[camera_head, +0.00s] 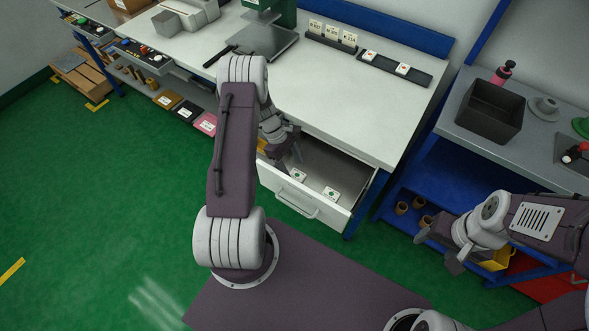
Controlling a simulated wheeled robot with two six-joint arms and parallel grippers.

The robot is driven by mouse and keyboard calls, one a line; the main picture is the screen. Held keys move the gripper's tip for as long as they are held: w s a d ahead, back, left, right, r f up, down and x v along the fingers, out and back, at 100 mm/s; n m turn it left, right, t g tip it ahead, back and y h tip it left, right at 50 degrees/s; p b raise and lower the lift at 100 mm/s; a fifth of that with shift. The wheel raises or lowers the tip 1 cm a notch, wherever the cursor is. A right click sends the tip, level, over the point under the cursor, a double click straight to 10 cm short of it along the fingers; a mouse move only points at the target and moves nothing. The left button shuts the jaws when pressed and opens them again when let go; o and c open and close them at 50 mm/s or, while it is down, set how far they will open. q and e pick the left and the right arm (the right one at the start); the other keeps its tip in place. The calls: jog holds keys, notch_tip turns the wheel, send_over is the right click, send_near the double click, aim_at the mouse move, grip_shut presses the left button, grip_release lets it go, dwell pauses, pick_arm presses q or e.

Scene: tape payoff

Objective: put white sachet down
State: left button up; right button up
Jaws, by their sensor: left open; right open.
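Two small white sachets with green marks, one (298,175) and another (330,193), lie in the open drawer (309,205) under the white bench. Two more with red marks, one (369,56) and another (402,69), lie on a dark tray (425,78) at the bench's back right. My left gripper (286,156) is open, pointing down over the left part of the drawer, close to the nearer-left sachet. I see nothing held in it, though the arm partly hides it. My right gripper (438,250) is open and empty beside the blue cart, away from the sachets.
The white bench top (345,110) is largely clear. A dark holder with several labelled cards (332,34) and a green-posted stand (265,38) are at its back. The cart at right carries a black bin (490,112) and a pink bottle (502,73).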

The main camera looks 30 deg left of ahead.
pick_arm(q)
jog(key=v, duration=0.9)
jog(key=s+d+r+m+t+y+p, duration=0.1)
jog(key=s+d+r+m+y, duration=0.3)
jog(key=s+d+r+m, duration=0.7)
jog(key=s+d+m, duration=0.2)
jog(key=m, duration=0.4)
jog(key=shift+d+r+t+y, duration=0.25)
jog(key=shift+t+y, duration=0.05)
